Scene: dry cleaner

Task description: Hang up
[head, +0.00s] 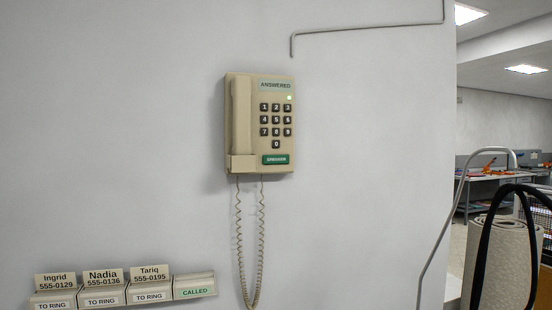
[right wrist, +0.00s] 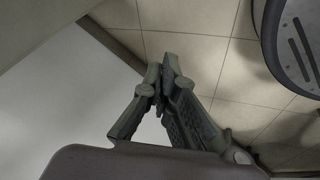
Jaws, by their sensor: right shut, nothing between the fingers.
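A beige wall phone (head: 275,150) hangs on the white wall in the middle of the head view. Its display (head: 275,86) reads ANSWERED, and a small white light (head: 289,98) shows below it. The handset (head: 241,115) sits upright along the phone's left side, its lower end at the cradle (head: 243,162). A green SPEAKER button (head: 275,160) is below the number keys. The coiled cord (head: 240,235) hangs down in a loop. My right gripper (right wrist: 163,75) is shut and empty in the right wrist view, above a tiled floor. My left gripper is out of view.
Name cards for Ingrid (head: 56,281), Nadia (head: 103,276) and Tariq (head: 149,273) stand in slots marked TO RING at the lower left. The slot marked CALLED (head: 194,286) holds no card. The wall ends at the right, beside a rolled beige item (head: 497,265).

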